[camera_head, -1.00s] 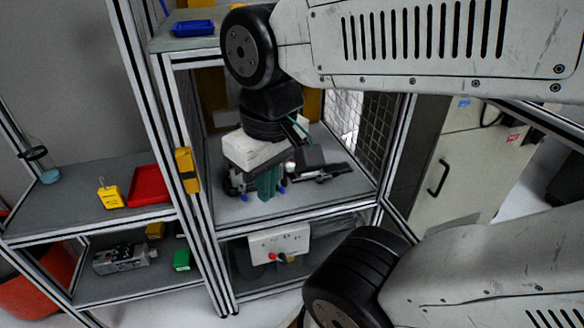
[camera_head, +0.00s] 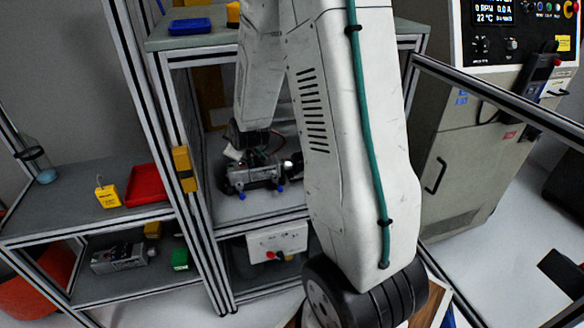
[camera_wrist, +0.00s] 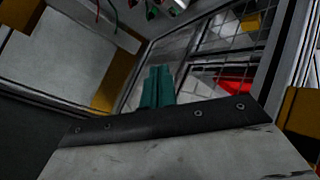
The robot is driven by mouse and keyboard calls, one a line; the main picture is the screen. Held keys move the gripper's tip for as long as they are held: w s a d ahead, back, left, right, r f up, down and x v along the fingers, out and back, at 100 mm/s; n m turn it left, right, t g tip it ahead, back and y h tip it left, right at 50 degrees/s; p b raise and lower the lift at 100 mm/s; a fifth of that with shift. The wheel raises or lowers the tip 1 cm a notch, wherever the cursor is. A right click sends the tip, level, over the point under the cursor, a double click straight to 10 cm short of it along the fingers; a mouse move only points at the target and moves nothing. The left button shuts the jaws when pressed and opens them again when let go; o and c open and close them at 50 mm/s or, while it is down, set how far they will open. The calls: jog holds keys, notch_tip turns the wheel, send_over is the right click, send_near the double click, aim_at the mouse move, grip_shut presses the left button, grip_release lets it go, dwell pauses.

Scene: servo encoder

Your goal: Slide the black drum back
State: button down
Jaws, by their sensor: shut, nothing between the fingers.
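In the head view, a small motor rig (camera_head: 262,174) with blue feet stands on the middle shelf of the framed bay. Dark rounded parts show at its left end and beside my arm on its right. I cannot tell which of them is the black drum, and my arm hides part of the rig's right side. My gripper (camera_wrist: 158,86) shows in the wrist view as teal fingers close together, shut and empty. In the head view my gripper is hidden, so its distance from the rig is unclear.
The bay's metal posts and a mesh panel (camera_wrist: 195,60) bound the space. A yellow box (camera_head: 184,168) is fixed to the left post. A red tray (camera_head: 146,186) lies on the left shelf. A grey cabinet with a control panel (camera_head: 497,14) stands at right.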

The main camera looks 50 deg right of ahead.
jog(key=d+f+n+t+h, duration=0.1)
jog(key=d+f+h, duration=0.1)
jog(key=d+f, duration=0.45)
jog(key=n+t+h, duration=0.2)
jog(key=n+h, duration=0.1)
jog(key=h, duration=0.3)
send_near(302, 158)
jog(key=a, duration=0.2)
jog(key=a+f, duration=0.1)
jog(key=a, duration=0.1)
jog(key=w+a, duration=0.1)
jog(key=a, duration=0.1)
jog(key=shift+w+f, duration=0.1)
jog(key=shift+f, duration=0.15)
jog(key=shift+s+d+f+h, duration=0.1)
jog(key=shift+s+f+h, duration=0.05)
jog(key=shift+s+h, duration=0.3)
jog(key=shift+n, duration=0.3)
jog(key=shift+w, duration=0.1)
jog(key=x, duration=1)
